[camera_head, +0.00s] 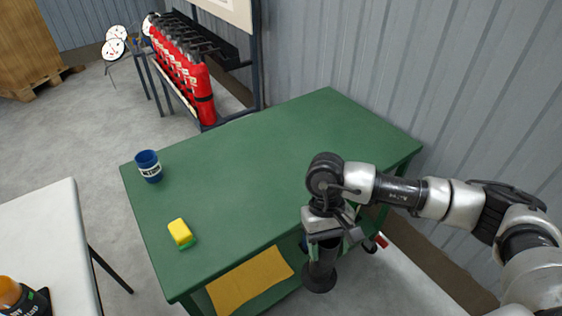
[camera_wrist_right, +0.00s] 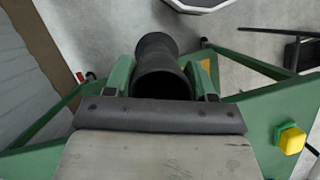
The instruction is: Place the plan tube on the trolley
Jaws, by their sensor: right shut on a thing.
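The plan tube (camera_head: 320,276) is a dark, open-ended cylinder. My right gripper (camera_head: 326,243) is shut on it and holds it roughly upright at the near right edge of the green trolley (camera_head: 255,150). In the head view the tube's lower end shows against the floor, beyond the green top. In the right wrist view the tube (camera_wrist_right: 158,58) sits between the two fingers of my right gripper (camera_wrist_right: 163,86). Its upper part is hidden by the gripper in the head view. My left gripper is not in view.
A blue cup (camera_head: 149,167) and a yellow-green sponge (camera_head: 181,233) stand on the left part of the green top; its middle is clear. A yellow sheet (camera_head: 250,282) lies on the lower shelf. A white table (camera_head: 45,240) is at left, and red extinguishers (camera_head: 185,70) stand behind.

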